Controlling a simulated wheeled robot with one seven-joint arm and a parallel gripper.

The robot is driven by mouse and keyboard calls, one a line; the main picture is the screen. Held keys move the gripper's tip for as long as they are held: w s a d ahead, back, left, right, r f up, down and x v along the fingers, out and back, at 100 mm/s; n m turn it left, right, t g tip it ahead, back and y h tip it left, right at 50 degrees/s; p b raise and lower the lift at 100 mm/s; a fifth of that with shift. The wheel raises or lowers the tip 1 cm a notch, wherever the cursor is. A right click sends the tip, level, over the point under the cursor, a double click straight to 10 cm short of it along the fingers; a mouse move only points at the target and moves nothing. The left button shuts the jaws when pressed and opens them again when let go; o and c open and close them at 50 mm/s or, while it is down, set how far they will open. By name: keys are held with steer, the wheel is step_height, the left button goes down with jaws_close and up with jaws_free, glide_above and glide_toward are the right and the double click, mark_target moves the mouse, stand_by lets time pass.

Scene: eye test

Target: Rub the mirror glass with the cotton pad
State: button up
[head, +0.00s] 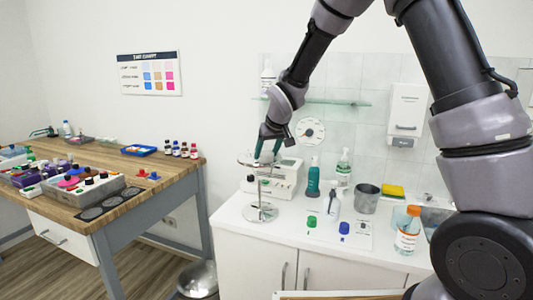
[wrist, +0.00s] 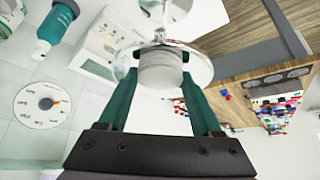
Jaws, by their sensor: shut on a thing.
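My gripper (head: 267,152) is over the round table mirror, at the left end of the white counter. In the wrist view my gripper (wrist: 160,76) has its green fingers shut on the whitish, round cotton pad (wrist: 160,72). The mirror glass (wrist: 203,68) lies right behind the pad, nearly flat, on a thin metal stand (head: 261,212) with a round base. The pad overlaps the glass and seems to be at its surface; I cannot tell whether they touch. In the head view the fingers hide most of the pad.
A white device (head: 285,178) stands close behind the mirror. Green bottle (head: 313,178), white spray bottle (head: 332,203), grey cup (head: 367,198) and orange-capped bottle (head: 408,230) stand to the right. A glass shelf (head: 335,102) is on the wall. A wooden table (head: 125,200) is left, across a gap.

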mark_target(268, 154)
steer(key=shift+s+d+r, duration=0.1)
steer(key=shift+s+d, duration=0.05)
steer(key=shift+s, duration=0.15)
steer(key=shift+r, duration=3.95)
